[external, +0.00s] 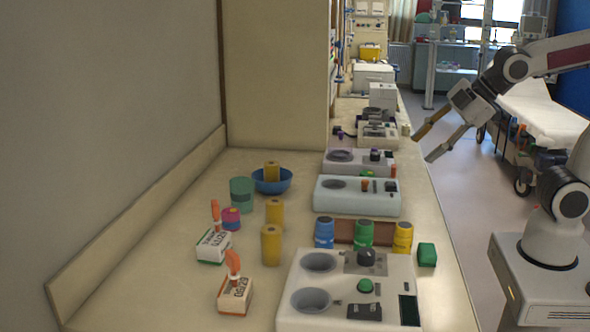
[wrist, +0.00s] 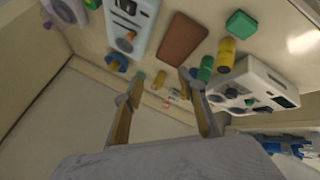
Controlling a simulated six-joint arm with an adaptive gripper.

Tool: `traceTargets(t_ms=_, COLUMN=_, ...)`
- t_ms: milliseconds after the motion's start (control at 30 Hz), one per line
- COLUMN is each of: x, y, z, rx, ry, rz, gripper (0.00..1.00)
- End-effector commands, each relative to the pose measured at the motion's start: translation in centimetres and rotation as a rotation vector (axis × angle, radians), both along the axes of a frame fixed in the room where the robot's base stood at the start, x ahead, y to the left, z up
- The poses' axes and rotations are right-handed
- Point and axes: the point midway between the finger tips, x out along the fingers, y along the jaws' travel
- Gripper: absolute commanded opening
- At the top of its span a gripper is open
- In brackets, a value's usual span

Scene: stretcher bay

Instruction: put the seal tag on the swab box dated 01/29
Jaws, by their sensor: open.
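Two small white boxes with dated labels and orange pieces standing on top are at the lower left in the external view. The near box (external: 235,296) has a date ending in /29, with its first digits hard to read. The farther box (external: 213,247) has a green edge and a date that also seems to end in /29. I cannot tell which object is the seal tag; a small green block (external: 427,254) lies right of the yellow can. My gripper (external: 423,148) is open and empty, raised beyond the counter's right edge, far from the boxes. Its open fingers also show in the wrist view (wrist: 160,86).
A white device (external: 380,275) with round wells fills the near counter. Blue, green and yellow cans (external: 363,235) stand behind it by a brown panel. Yellow cylinders (external: 271,246), a teal cylinder (external: 241,194) and a blue bowl (external: 272,183) stand left. More devices line the counter behind.

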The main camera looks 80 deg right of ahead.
Motion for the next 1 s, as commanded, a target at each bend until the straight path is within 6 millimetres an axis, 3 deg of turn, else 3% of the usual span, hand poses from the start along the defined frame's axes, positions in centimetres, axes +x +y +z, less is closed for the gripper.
traceTargets(t_ms=200, x=-6.5, y=1.3, z=-1.7, rx=0.232, ry=0.054, rz=-0.24, gripper=0.4)
traceTargets(t_ms=433, x=-11.6, y=2.8, z=-3.5, rx=0.413, ry=0.115, rz=-0.44, gripper=0.4)
traceTargets(t_ms=600, x=-13.1, y=3.3, z=-4.1, rx=0.468, ry=0.137, rz=-0.503, gripper=0.4)
traceTargets(t_ms=1000, x=-13.2, y=3.4, z=-4.2, rx=0.474, ry=0.14, rz=-0.511, gripper=0.4)
